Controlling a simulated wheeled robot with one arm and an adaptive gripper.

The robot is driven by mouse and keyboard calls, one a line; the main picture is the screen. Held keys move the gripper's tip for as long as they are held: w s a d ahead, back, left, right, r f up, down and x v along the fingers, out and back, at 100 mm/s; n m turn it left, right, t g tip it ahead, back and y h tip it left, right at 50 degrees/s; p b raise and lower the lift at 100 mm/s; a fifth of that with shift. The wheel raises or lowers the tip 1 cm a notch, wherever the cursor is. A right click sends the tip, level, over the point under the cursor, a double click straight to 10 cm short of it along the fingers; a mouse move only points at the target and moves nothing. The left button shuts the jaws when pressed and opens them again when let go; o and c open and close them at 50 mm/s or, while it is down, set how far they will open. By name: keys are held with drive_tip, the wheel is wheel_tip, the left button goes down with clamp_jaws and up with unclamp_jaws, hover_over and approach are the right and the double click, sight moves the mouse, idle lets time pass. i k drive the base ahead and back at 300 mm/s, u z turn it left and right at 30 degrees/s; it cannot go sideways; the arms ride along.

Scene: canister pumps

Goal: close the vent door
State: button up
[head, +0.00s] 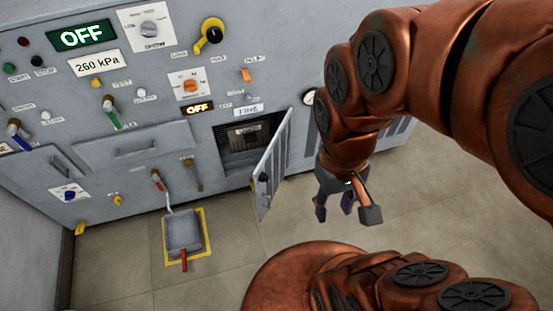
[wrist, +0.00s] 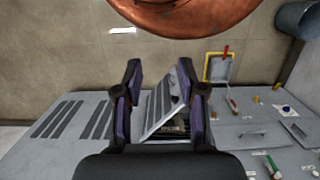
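The vent door (head: 270,168) is a grey slatted panel, hinged at the right side of a dark opening (head: 240,150) in the grey cabinet. It stands swung out from the cabinet, wide open. My gripper (head: 345,210) is open and empty, pointing down, to the right of the door and apart from it in the head view. In the wrist view my gripper (wrist: 163,88) has its fingers spread, and the vent door (wrist: 158,112) shows beyond and between them. The right finger hides part of the door's edge. I see no contact.
The cabinet front (head: 140,185) carries knobs, levers and OFF displays. Fixed vent slats (wrist: 70,118) lie beside the door. The tiled floor (head: 430,190) is otherwise clear.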

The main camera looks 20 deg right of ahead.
sight(274, 162)
drive_tip(key=k, duration=1.2)
drive_tip(key=u, duration=0.95)
drive_tip(key=i, duration=1.4)
drive_tip(key=z, duration=0.8)
